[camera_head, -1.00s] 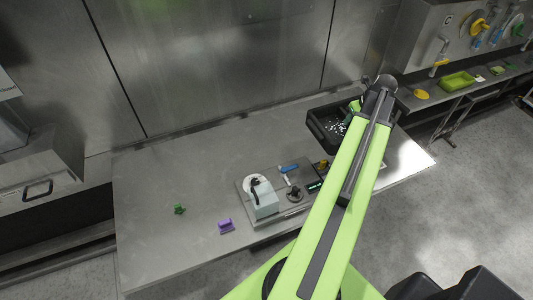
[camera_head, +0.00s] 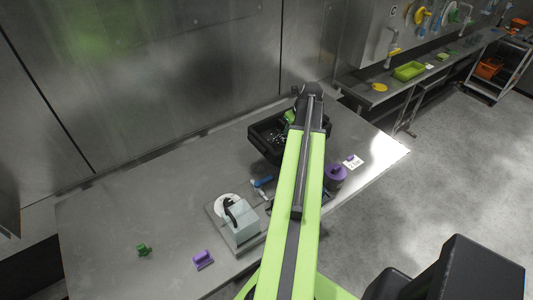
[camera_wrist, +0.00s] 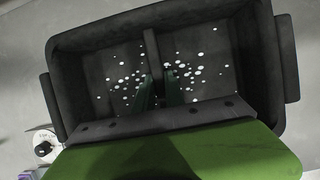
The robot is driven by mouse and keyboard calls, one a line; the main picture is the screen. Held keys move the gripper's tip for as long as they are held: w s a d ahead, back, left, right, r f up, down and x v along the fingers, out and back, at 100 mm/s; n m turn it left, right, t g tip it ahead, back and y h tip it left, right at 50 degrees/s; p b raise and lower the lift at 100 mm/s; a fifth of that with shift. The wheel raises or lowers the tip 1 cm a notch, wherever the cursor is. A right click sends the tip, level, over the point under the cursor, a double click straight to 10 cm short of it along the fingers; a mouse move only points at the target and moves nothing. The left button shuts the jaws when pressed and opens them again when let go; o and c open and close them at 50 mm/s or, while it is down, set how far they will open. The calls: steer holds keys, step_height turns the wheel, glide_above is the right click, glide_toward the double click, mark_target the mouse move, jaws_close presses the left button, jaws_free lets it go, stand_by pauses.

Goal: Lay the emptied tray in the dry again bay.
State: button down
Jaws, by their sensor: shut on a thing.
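The tray is black and deep, with a divider down its middle. In the head view it shows at the back right of the steel table (camera_head: 120,225), partly behind my arm (camera_head: 262,147). In the wrist view the tray (camera_wrist: 265,60) fills the middle, with white specks scattered on its floor in both halves. My gripper (camera_wrist: 160,92) is shut on the tray's divider, one dark finger on each side. In the head view the fingers are mostly hidden by the arm. Whether the tray touches the table is unclear. I cannot pick out the dry again bay.
A pale device with a round dial (camera_head: 238,222) stands on a grey board on the table. A purple pot (camera_head: 336,177) and white card (camera_head: 353,161) are to the right. Green (camera_head: 144,249) and purple (camera_head: 203,259) pieces lie front left. A side counter holds a lime tray (camera_head: 409,71).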

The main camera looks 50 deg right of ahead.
mark_target(277, 130)
steer(key=w+f, duration=0.1)
steer(key=w, duration=0.1)
steer(key=w+f+b, duration=0.2)
steer(key=w, duration=0.1)
steer(key=shift+w+a+f, duration=0.25)
steer(key=shift+w+f, duration=0.05)
steer(key=shift+f, duration=0.1)
steer(key=shift+w+a, duration=0.1)
steer(key=shift+w, duration=0.25)
step_height(277, 130, down, 4)
steer(key=b, duration=0.5)
steer(key=shift+s+f, duration=0.1)
steer(key=shift+f, duration=0.1)
steer(key=shift+r, duration=0.2)
steer(key=shift+f, duration=0.15)
steer(key=c, duration=1.4)
jaws_free()
